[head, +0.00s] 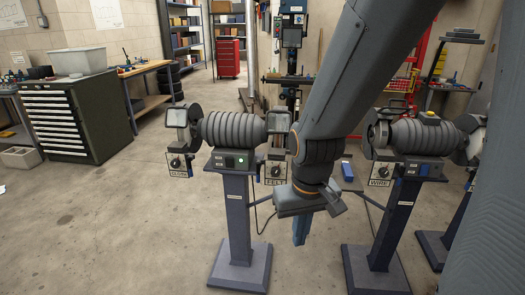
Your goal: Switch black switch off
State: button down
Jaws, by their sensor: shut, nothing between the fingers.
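A bench grinder (234,129) stands on a grey pedestal (238,215) left of my arm. Its front has a dark switch panel (231,161) with a small bright greenish-white light at its right. The panel is too small to tell the switch's position. A second grinder (419,136) stands on a pedestal to the right, with a blue-dark switch box (424,170) on its front. My gripper (301,232) points down between the two pedestals, below and right of the left panel, apart from it. Its blue-grey fingers are shut and empty.
Hanging signs with knobs flank the grinders, one marked "FELT" (275,173) and one "WIRE" (380,173). A dark drawer cabinet (72,115) stands at left. A third pedestal (455,220) is at right. The concrete floor at front left is clear.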

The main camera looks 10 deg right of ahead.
aim_at(230, 163)
jog(key=z, duration=0.25)
jog(key=i, duration=0.95)
jog(key=u, duration=0.2)
